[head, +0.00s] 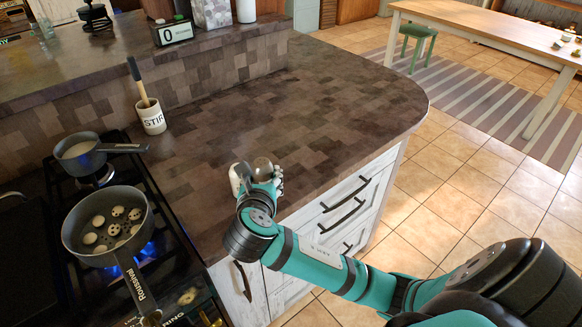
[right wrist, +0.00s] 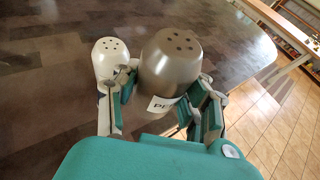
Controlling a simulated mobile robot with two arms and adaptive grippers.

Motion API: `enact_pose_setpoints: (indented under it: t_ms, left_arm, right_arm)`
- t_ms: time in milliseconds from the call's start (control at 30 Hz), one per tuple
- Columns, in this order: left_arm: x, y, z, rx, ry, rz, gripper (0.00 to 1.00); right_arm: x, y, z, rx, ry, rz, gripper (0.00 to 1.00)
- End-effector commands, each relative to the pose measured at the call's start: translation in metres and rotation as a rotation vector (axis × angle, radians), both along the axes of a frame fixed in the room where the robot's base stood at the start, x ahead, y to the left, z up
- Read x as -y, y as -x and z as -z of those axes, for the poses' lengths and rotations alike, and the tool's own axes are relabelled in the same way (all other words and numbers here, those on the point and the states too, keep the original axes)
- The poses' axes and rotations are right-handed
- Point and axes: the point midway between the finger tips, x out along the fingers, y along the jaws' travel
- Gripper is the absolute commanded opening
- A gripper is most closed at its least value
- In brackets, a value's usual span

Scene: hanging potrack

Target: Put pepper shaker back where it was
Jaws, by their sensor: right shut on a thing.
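The pepper shaker (right wrist: 172,62) is a grey-brown metallic shaker with holes in its domed top and a white label reading "PE", partly hidden. My right gripper (right wrist: 163,92) is shut on it, with a finger on each side. In the head view the pepper shaker (head: 262,166) and my right gripper (head: 260,180) are at the counter's front edge. A white shaker (right wrist: 110,60) with holes in its top stands upright just left of the gripper; it also shows in the head view (head: 236,180). I cannot tell whether the pepper shaker's base touches the counter. My left gripper is out of view.
The stove at left holds a pot of speckled eggs (head: 108,225) over a blue flame and a small saucepan (head: 80,155). The counter's middle and right are clear.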

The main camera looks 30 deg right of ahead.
Motion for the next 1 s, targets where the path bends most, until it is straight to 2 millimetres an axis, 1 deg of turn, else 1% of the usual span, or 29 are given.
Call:
enact_pose_setpoints:
  t_ms: [33,167,267,600,700,833,933,1000]
  left_arm:
    - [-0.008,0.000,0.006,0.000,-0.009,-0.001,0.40]
    - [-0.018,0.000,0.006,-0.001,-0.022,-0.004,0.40]
    - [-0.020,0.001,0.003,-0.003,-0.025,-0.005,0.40]
    - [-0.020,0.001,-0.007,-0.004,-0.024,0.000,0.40]
    - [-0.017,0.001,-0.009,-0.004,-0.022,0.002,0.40]
    - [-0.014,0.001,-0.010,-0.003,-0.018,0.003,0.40]
    - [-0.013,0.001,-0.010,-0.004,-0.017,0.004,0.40]
    - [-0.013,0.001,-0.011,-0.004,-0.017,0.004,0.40]
  right_arm:
    - [0.000,-0.002,0.007,-0.003,-0.007,0.045,0.06]
    - [0.011,-0.008,0.010,-0.010,-0.003,0.107,0.06]
    - [0.029,-0.019,0.011,-0.010,-0.001,0.113,0.06]
    - [0.102,-0.074,0.019,-0.010,-0.003,0.109,0.06]
    - [0.118,-0.086,0.021,-0.009,-0.003,0.107,0.06]
    - [0.129,-0.095,0.024,-0.010,-0.004,0.106,0.06]
    - [0.132,-0.097,0.026,-0.010,-0.005,0.104,0.06]
    - [0.132,-0.097,0.032,-0.012,-0.006,0.105,0.06]
